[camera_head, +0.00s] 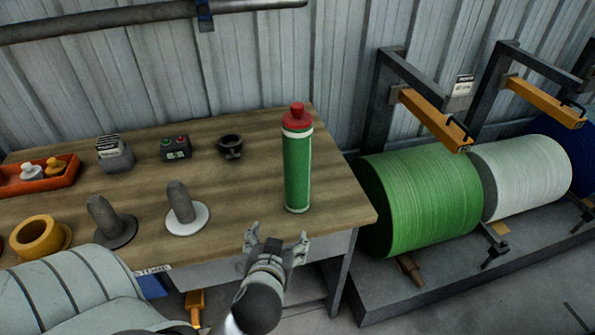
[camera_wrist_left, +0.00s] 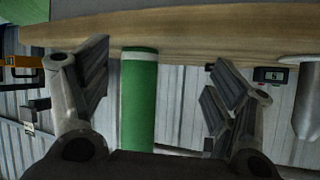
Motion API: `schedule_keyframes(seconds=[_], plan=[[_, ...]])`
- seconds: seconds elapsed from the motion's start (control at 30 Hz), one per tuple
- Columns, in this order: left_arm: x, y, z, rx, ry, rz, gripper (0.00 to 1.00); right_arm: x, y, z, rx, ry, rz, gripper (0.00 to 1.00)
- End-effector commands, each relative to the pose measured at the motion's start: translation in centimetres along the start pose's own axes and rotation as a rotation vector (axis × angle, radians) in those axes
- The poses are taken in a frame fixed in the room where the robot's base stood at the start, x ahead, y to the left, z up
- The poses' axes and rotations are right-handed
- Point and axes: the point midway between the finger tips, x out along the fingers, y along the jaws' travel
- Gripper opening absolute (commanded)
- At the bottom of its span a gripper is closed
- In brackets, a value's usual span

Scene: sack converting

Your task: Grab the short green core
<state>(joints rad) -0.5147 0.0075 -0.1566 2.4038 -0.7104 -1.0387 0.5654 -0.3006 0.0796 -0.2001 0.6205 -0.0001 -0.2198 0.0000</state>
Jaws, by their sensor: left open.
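A green cylinder (camera_head: 297,172) with white bands and a red top stands upright near the right end of the wooden table (camera_head: 240,222). It is the only slim green piece I see; whether it is the short core I cannot tell. My left gripper (camera_head: 276,238) is open and empty, at the table's front edge, in front of and slightly left of the cylinder's base. In the left wrist view, the picture is upside down. The green cylinder (camera_wrist_left: 139,100) shows between the open fingers (camera_wrist_left: 160,70), beyond them, nearer the left one. My right gripper is not in view.
Two grey posts on round bases (camera_head: 186,207) (camera_head: 105,222), a yellow ring (camera_head: 40,237), a black ring (camera_head: 230,147), a button box (camera_head: 176,148) and an orange tray (camera_head: 38,186) are on the table. Large green (camera_head: 425,200) and white (camera_head: 525,177) rolls stand right. Table around the cylinder is clear.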

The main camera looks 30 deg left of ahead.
Motion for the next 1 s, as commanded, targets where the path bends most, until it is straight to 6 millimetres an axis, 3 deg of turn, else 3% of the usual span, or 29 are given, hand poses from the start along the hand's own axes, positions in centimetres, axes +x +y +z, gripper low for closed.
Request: schedule_keyframes(seconds=[0.1, 0.3, 0.53, 0.8, 1.0], plan=[[-0.3, -0.1, -4.5, -0.073, 0.2, -0.035, 0.81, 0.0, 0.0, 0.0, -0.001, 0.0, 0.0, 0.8], [-1.8, 0.9, -9.7, -0.123, 0.442, -0.021, 0.81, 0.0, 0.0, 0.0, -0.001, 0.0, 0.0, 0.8], [-2.1, 1.6, -11.9, -0.129, 0.527, 0.001, 0.81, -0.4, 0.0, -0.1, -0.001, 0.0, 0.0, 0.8], [1.2, 1.4, -13.9, -0.127, 0.525, -0.001, 0.81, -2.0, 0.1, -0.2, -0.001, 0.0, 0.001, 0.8], [2.4, 1.3, -14.4, -0.129, 0.523, -0.001, 0.81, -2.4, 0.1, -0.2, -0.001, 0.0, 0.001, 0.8]])
